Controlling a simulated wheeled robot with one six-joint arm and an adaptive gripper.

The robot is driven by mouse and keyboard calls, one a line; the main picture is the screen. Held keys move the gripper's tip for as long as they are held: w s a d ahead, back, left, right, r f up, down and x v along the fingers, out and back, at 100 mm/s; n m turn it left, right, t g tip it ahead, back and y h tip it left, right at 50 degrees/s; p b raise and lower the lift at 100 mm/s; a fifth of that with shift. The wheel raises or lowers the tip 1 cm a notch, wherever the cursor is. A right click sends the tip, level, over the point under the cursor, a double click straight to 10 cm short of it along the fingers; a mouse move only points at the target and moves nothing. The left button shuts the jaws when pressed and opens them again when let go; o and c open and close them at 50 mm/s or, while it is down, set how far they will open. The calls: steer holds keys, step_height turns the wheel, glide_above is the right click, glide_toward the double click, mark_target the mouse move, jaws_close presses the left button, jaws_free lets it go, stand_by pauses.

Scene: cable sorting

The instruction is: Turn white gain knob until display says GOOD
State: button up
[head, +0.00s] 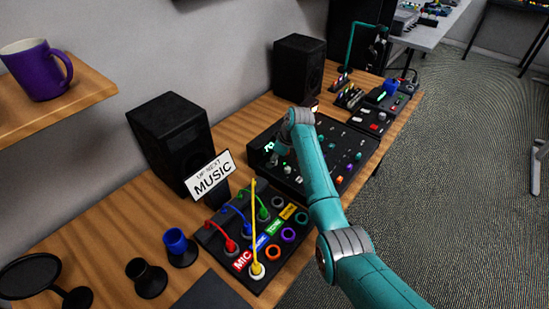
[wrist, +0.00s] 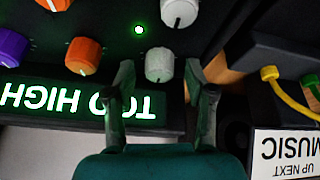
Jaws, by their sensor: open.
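The display (wrist: 60,101), upside down in the wrist view, reads "TOO HIGH" in white on dark green; my gripper partly covers it. A white knob (wrist: 159,64) stands beside the display, between the tips of my open gripper (wrist: 160,75). The fingers look apart from the knob, with a gap on each side. A second white knob (wrist: 180,12) stands farther from the display; no gain label is readable. A small green light (wrist: 139,30) glows near the knobs. In the head view my gripper is over the left end of the black mixer (head: 345,184).
Orange knobs (wrist: 83,55) sit next to the white one. A cable panel (head: 225,262) with coloured plugs and an "UP NEXT MUSIC" sign (head: 212,176) stand left of the mixer. Black speakers (head: 172,140) stand behind. A purple mug (head: 36,70) is on a shelf.

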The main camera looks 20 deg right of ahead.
jaws_close()
steer(key=shift+n+g+y, duration=0.5)
steer(key=shift+n+g, duration=0.3)
steer(key=shift+n, duration=1.6)
jaws_free()
steer(key=shift+d, duration=0.1)
steer(key=v, duration=1.2)
